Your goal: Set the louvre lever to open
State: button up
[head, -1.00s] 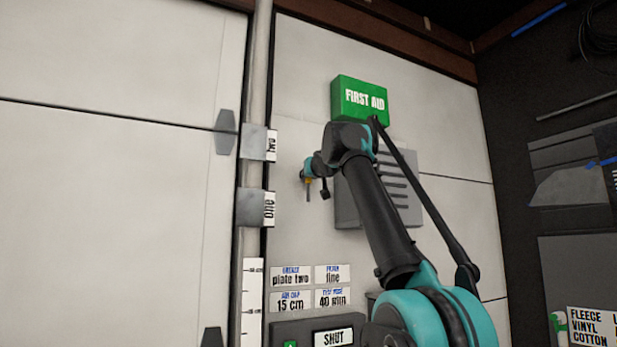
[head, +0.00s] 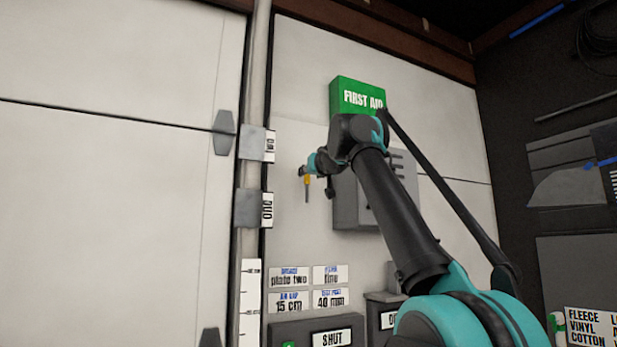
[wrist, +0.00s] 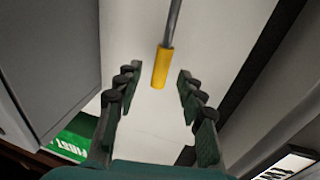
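The louvre lever is a thin grey rod with a yellow grip (head: 307,181) at its upper end, close to the pale wall. In the wrist view its yellow grip (wrist: 163,68) lies between and slightly beyond my fingertips, with space on both sides. My gripper (wrist: 158,78) is open and empty. In the head view my gripper (head: 314,172) is beside the grip, partly hidden by my wrist. The grey louvre panel (head: 350,208) is on the wall to the right, partly covered by my arm. The lever's lower mount is not clear.
A green first aid box (head: 350,95) is above the louvre. Below are a box labelled SHUT (head: 290,330), another partly hidden box (head: 385,300) and small label cards (head: 308,287). The wall around the lever is mostly clear.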

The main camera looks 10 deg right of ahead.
jog(key=s, duration=0.6)
jog(key=shift+s+d+f, duration=0.25)
jog(key=shift+s+d, duration=0.15)
jog(key=w+d+f+m+g+h, duration=0.1)
jog(key=w+d+f+g+h, duration=0.15)
jog(key=f, duration=0.75)
jog(key=w+d+f+m+g+h, duration=0.1)
jog(key=w+d+f, duration=0.15)
jog(key=f, duration=0.85)
jog(key=w+d+f+m+g+h, duration=0.1)
jog(key=w+d+f, duration=0.15)
jog(key=f, duration=0.75)
jog(key=s+f+g, duration=0.3)
jog(key=f, duration=1.4)
jog(key=s+f+g, duration=0.2)
jog(key=s+f, duration=0.3)
jog(key=f, duration=0.5)
jog(key=s+f+g, duration=0.1)
jog(key=s+f, duration=0.4)
jog(key=f, duration=0.6)
jog(key=s+a+f+n+g+y, duration=0.1)
jog(key=s+a+f+g+y, duration=0.1)
jog(key=s+f, duration=1.6)
jog(key=shift+s+a+n+g, duration=0.45)
jog(key=shift+a+g, duration=0.2)
jog(key=shift+g, duration=0.3)
